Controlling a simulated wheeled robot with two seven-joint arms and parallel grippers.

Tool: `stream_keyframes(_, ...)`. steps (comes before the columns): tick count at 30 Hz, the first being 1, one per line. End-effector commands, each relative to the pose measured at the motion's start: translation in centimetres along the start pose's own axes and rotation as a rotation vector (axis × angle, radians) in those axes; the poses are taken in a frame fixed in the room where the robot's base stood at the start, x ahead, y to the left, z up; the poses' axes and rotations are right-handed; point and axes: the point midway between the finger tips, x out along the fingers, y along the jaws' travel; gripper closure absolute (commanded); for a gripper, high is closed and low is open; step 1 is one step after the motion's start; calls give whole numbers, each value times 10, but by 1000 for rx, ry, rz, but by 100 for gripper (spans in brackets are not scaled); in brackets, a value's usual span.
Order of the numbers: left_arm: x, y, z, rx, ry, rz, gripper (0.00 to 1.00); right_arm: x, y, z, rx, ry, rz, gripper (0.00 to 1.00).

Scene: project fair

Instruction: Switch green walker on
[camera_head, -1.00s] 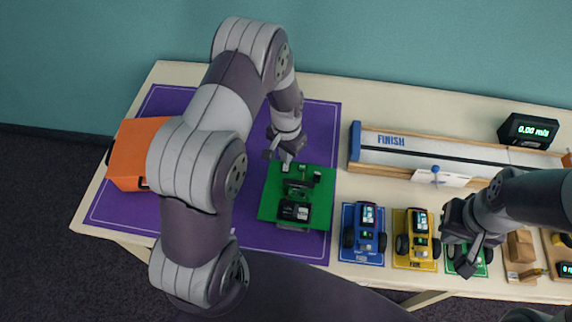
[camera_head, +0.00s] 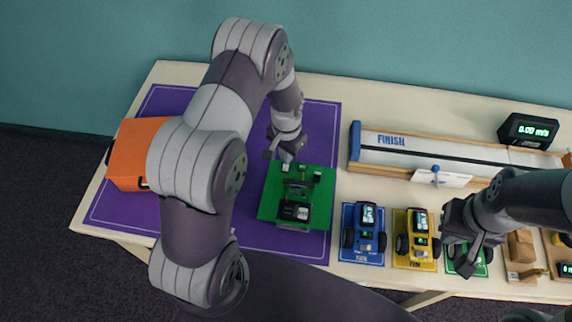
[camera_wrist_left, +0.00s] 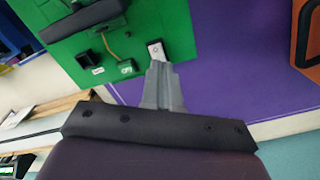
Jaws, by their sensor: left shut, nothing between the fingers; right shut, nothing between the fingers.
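The green walker (camera_head: 296,212) sits on a green board (camera_head: 321,212) on the purple mat (camera_head: 262,238) in the head view. A small white switch (camera_head: 285,168) is at the board's far edge; it also shows in the left wrist view (camera_wrist_left: 156,51). My left gripper (camera_head: 285,160) is shut and empty, its fingertips at or just above this switch. In the left wrist view the closed fingers (camera_wrist_left: 157,66) overlap the switch's near end. Whether they touch it, I cannot tell. My right gripper (camera_head: 469,262) is shut and empty over the green car (camera_head: 477,266), partly hiding it.
An orange case (camera_head: 136,152) stands on the left of the mat, partly behind my arm. A blue car (camera_head: 366,234) and a yellow car (camera_head: 416,237) stand on the right. Behind them lie a track (camera_head: 440,153) and a speed display (camera_head: 528,130) reading 0.00 m/s.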

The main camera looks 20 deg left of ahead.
Motion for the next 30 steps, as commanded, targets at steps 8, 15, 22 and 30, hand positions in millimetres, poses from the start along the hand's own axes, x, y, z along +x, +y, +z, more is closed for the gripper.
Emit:
stream_keyframes(8, 5, 0, 0, 0, 0, 0, 100, 3, 0, 0, 0, 0, 0, 100)
stream_keyframes(15, 9, 0, 0, 0, 0, 0, 100, 6, 0, 1, 0, 0, 0, 100)
stream_keyframes(22, 12, 0, 0, 0, 0, 0, 100, 8, 0, 1, 0, 0, 0, 100)
stream_keyframes(30, 16, 0, 0, 0, 0, 0, 100, 11, 0, 1, 0, 0, 0, 100)
